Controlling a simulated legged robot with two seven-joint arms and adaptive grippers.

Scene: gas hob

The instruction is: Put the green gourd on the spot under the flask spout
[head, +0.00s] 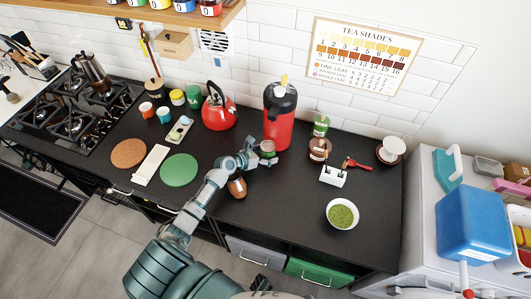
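The red flask (277,124) with a black top stands upright at the back of the dark counter. My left gripper (266,156) is just in front of the flask's lower left side. The gourd looks upright, close to the flask. The fingers hide part of it, and I cannot tell whether its base touches the counter. The spot under the spout is hidden from view. My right gripper is not in view.
A brown jar (237,187) stands close beside my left wrist. A red kettle (219,113) is left of the flask. A brown cup (319,150), a white holder (333,175) and a bowl of green leaves (342,214) are to the right.

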